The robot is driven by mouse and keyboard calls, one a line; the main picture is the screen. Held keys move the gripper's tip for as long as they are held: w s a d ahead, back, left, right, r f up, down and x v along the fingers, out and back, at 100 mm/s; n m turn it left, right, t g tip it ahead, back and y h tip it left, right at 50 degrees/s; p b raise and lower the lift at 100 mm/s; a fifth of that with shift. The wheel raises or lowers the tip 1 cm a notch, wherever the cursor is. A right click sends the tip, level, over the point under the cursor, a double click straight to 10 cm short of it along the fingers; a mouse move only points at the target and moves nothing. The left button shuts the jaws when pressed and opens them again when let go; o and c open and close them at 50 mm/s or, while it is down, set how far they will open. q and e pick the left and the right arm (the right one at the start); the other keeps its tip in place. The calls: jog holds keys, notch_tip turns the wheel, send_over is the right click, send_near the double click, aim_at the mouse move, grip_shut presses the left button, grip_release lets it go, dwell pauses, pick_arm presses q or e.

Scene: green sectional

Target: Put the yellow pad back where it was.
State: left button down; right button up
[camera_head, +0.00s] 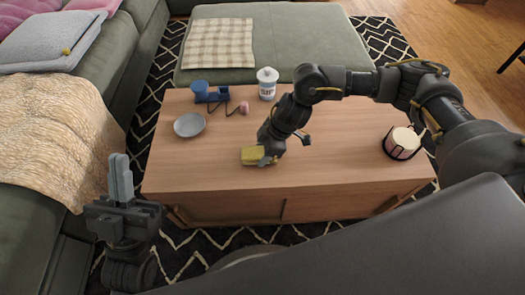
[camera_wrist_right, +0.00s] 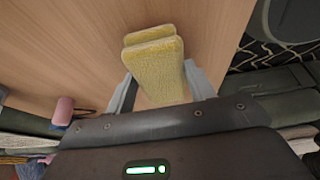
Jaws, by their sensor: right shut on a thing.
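The yellow pad (camera_head: 252,156) is near the front of the wooden coffee table, left of my right gripper (camera_head: 266,158). In the right wrist view the yellow pad (camera_wrist_right: 152,62) sits between the two fingers of my right gripper (camera_wrist_right: 160,88), which is shut on it. I cannot tell whether the pad touches the tabletop or hangs just above it. My left gripper (camera_head: 121,178) points up at the left, off the table beside the sofa. Its fingers are together with nothing between them.
The coffee table (camera_head: 330,175) holds a grey plate (camera_head: 189,125), a blue object (camera_head: 208,93), a small pink item (camera_head: 244,108), a white lidded jar (camera_head: 267,83) and a dark-framed round holder (camera_head: 402,143). The green sofa (camera_head: 110,75) borders the left.

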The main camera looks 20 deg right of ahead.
jog(key=shift+f, duration=0.15)
jog(key=o, duration=0.9)
jog(key=p+v, duration=0.2)
jog(key=v, duration=0.4)
jog(key=shift+a, duration=0.1)
pick_arm(q)
jog(key=w+d+f+g+y+p, duration=0.2)
jog(key=d+f+g, duration=0.1)
jog(key=f+g, duration=0.4)
jog(key=shift+d+f+m+g, duration=0.15)
jog(key=shift+d+m+g, duration=0.15)
jog(key=shift+m+g, duration=0.15)
pick_arm(e)
jog(key=shift+v, duration=3.2)
pick_arm(q)
jog(key=shift+w, duration=0.1)
